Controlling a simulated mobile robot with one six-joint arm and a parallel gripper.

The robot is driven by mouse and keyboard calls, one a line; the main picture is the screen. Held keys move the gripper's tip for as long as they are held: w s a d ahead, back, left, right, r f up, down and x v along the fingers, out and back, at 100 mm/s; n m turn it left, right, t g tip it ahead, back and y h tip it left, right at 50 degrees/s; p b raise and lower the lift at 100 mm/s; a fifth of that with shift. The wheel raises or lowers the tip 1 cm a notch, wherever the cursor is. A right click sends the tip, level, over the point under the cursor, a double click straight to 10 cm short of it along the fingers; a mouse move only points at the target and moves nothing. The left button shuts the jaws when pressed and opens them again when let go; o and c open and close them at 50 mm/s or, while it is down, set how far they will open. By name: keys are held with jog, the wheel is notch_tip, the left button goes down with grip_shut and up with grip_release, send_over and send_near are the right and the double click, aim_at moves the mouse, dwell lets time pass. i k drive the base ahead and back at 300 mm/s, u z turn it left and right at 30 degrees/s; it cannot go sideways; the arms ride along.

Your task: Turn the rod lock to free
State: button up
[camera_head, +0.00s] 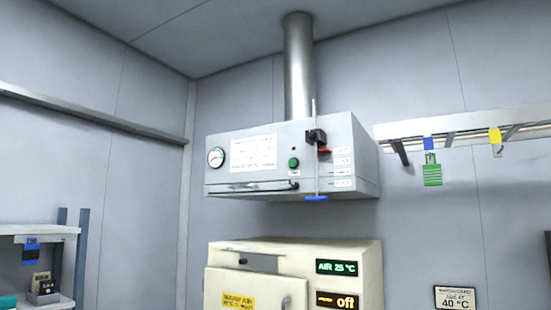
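The rod lock appears to be the small black block (316,136) on the front of the grey wall-mounted hood. A red lever (324,150) sticks out to the right from it, beside printed labels. A thin vertical rod (314,175) runs past the block, with a blue handle (316,198) at its lower end, just below the hood's front. The labels are too small to read, so I cannot tell which setting the lever points at. My gripper is not in view.
The grey hood (215,180) carries a gauge (215,157), a green button (293,162) and a front bar (252,187). A cream oven (230,262) stands below.

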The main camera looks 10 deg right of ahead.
aim_at(312, 134)
jog(key=z, duration=0.15)
jog(key=i, duration=0.95)
jog(key=u, duration=1.3)
jog(key=k, duration=0.15)
jog(key=z, duration=3.15)
